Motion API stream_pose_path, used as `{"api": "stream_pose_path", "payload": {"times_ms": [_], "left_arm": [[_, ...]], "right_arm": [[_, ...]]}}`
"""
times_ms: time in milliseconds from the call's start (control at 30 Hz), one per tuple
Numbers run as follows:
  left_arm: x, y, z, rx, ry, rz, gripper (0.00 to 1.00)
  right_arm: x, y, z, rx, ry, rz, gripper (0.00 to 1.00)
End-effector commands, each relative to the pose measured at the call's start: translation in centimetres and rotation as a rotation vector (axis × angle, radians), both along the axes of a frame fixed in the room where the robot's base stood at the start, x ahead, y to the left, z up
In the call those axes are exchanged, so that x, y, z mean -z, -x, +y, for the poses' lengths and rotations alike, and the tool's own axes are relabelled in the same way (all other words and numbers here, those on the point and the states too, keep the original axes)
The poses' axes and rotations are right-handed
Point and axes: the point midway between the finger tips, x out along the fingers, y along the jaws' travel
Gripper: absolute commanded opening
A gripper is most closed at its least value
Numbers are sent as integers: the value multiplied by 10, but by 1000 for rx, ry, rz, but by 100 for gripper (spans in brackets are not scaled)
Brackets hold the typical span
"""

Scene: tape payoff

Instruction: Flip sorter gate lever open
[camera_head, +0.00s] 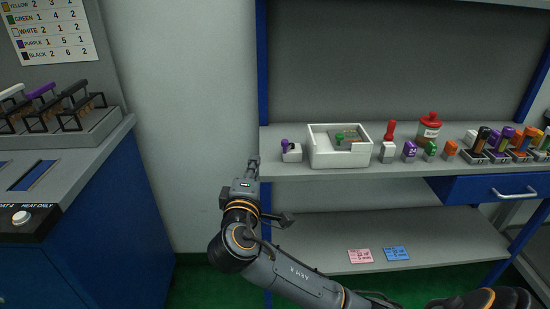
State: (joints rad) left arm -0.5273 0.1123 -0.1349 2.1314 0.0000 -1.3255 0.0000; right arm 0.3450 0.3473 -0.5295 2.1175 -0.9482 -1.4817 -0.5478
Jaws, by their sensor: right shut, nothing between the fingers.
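A row of handles on black frames stands on the grey sloped unit at the left: a white one (12,91), a purple one (41,90) and a black one (75,87). Which part is the sorter gate lever, I cannot tell. My right gripper (253,162) is shut and empty, pointing up in front of the shelf's left end. It is well to the right of the handles and apart from them. My left gripper is out of view.
The blue-framed shelf (285,174) holds a white tray (338,164), a small purple-topped block (291,152), a red-handled piece (388,145), a red-lidded jar (428,130) and several coloured pieces. A white button (21,217) sits on the left cabinet. Pink and blue cards lie below.

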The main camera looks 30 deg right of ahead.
Motion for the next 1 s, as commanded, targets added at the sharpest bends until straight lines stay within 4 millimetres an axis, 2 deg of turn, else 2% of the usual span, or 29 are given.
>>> {"api": "stream_pose_path", "payload": {"times_ms": [367, 533, 667, 1000], "left_arm": [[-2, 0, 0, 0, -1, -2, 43], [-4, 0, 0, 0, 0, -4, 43], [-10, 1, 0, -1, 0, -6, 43], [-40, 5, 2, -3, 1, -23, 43]], "right_arm": [[-5, 3, -1, 7, 2, -13, 0], [-5, -3, -6, 8, 5, -14, 0], [-6, -18, -19, 10, 4, -15, 0], [-7, -74, -65, 10, 4, -15, 0]]}}
